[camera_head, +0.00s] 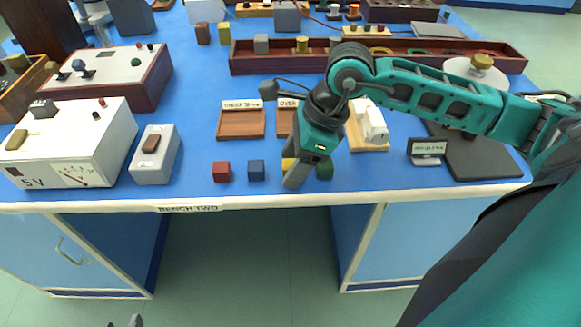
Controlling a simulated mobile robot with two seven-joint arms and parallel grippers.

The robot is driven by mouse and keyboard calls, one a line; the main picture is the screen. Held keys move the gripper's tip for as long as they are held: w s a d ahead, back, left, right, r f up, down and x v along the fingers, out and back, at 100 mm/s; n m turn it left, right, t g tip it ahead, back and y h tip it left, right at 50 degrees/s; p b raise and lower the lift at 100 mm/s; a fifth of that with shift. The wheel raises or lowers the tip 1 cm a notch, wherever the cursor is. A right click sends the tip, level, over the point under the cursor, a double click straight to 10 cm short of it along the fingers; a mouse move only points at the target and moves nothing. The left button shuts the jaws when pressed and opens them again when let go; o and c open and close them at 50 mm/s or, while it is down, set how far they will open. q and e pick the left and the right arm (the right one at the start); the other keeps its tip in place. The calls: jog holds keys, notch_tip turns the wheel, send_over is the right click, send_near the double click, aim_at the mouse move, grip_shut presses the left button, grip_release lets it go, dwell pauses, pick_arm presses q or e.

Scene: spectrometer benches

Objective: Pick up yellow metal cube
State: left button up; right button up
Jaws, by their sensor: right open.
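The yellow metal cube (287,164) is on the blue bench top near its front edge, mostly hidden behind my right gripper. My right gripper (294,181) is open and points down at the cube, with a finger in front of it. I cannot tell whether the cube is between the fingers or whether they touch it. A green cube (325,170) is just right of the gripper, partly covered. A blue cube (256,169) and a red cube (222,172) stand to the left in the same row. I do not clearly see my left gripper.
Two labelled wooden trays, one on the left (240,125) and one partly hidden (284,122), lie behind the cubes. A grey switch box (155,155) and a white meter box (70,143) stand left. A black pad (475,160) lies right. The front bench edge is close.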

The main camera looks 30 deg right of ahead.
grip_shut()
dwell(0.5)
